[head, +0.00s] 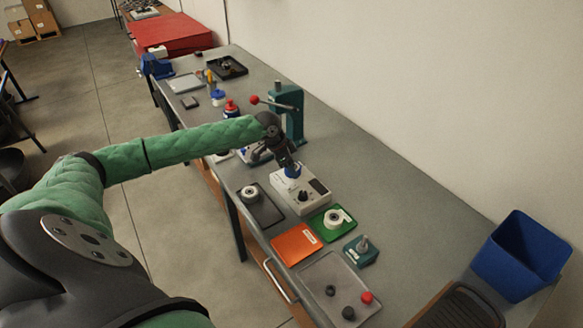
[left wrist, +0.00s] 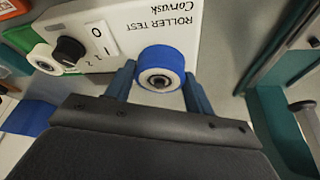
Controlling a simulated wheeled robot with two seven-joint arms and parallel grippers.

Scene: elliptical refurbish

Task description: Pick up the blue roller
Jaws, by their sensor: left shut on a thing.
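The blue roller (left wrist: 161,62) has a blue tread and a white hub. It sits between the two fingers of my left gripper (left wrist: 158,82), which is shut on it. In the head view the blue roller (head: 292,171) shows under my left gripper (head: 289,166), at the back left part of the white roller test box (head: 292,199). The box's "ROLLER TEST" label and black dial (left wrist: 68,50) show in the left wrist view. I cannot tell whether the roller still touches the box. My right gripper is not in view.
A teal press with a red knob (head: 293,112) stands just behind the box. A dark tray with a white roller (head: 251,193), a green tray (head: 322,231) with a white roller and an orange tray (head: 296,244) lie nearby. A blue bin (head: 520,255) is at right.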

